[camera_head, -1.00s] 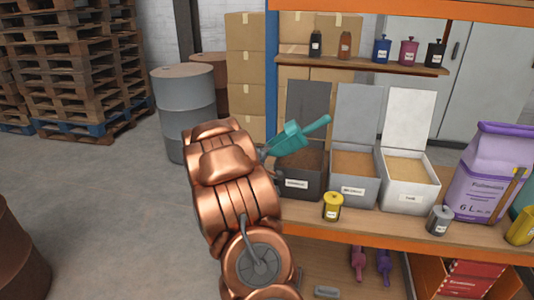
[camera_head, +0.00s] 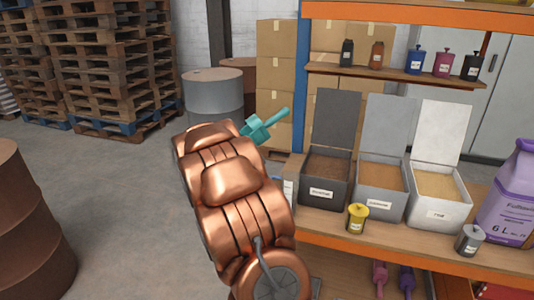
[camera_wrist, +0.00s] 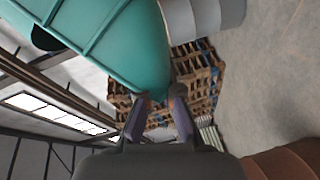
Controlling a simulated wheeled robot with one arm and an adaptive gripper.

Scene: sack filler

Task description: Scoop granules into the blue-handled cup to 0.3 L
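A teal scoop (camera_head: 263,126) is held out beyond my arm, left of the bins, in the head view. It fills the upper left of the wrist view (camera_wrist: 125,45). My gripper (camera_wrist: 157,110) appears shut on it; in the head view my arm hides the fingers. I cannot tell whether the scoop holds granules. Three open bins stand on the bench: dark (camera_head: 322,207), grey (camera_head: 379,203) and white (camera_head: 436,214), each with brownish or tan granules. A small blue vessel with a knob-like top (camera_head: 416,61) stands on the upper shelf. I see no clearly blue-handled cup.
A yellow canister (camera_head: 357,218) and a grey canister (camera_head: 469,241) stand before the bins. A purple sack (camera_head: 510,205) is at the right. The blue rack post (camera_head: 303,75) rises left of the bins.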

